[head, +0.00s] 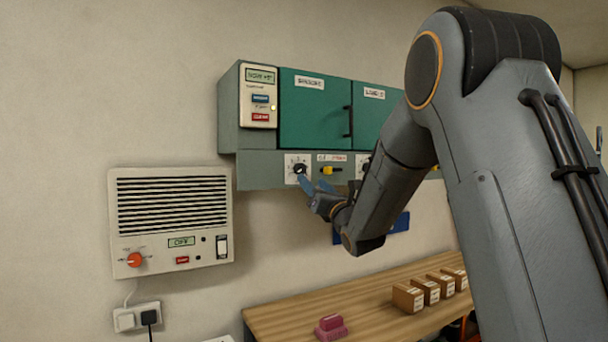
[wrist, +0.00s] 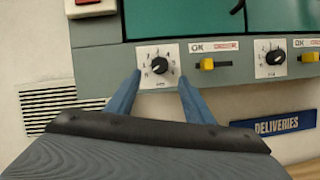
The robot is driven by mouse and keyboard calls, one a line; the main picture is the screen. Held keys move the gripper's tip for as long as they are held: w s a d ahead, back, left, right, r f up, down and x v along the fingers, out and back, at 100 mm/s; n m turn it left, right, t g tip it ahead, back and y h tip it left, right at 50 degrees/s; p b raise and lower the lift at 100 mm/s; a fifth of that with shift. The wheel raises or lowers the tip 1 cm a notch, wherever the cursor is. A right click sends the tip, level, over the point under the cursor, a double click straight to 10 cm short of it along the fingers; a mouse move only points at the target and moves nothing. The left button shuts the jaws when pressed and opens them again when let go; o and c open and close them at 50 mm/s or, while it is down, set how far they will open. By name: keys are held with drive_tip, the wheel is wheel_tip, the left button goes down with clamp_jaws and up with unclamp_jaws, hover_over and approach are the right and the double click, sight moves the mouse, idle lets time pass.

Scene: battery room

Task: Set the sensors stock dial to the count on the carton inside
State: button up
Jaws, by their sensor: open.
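The sensors cupboard (head: 315,108) is a green wall cabinet with a shut door, so the carton inside is hidden. Its stock dial (head: 300,169) is a black knob on a white numbered plate below the door. The dial also shows in the wrist view (wrist: 159,66), between and just beyond my fingertips. My gripper (head: 314,187) is open, with its two blue fingers just below and in front of the dial. The fingers appear apart from the knob. The numbers on the plate are too small to read surely.
A yellow slider (wrist: 208,64) and a second dial (wrist: 274,58) sit to the right. A control panel (head: 259,95) is left of the door. A wall heater unit (head: 172,222) hangs lower left. A wooden bench (head: 370,303) below bears small boxes (head: 408,297) and a pink block (head: 330,327).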

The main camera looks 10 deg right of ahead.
sight(302, 171)
drive_tip(key=p+x, duration=0.3)
drive_tip(key=x, duration=0.4)
drive_tip(key=shift+w+a+r, duration=0.1)
drive_tip(key=shift+w+r, duration=0.05)
drive_tip(key=shift+w, duration=0.1)
drive_tip(key=shift+c, duration=0.2)
drive_tip(key=c, duration=1)
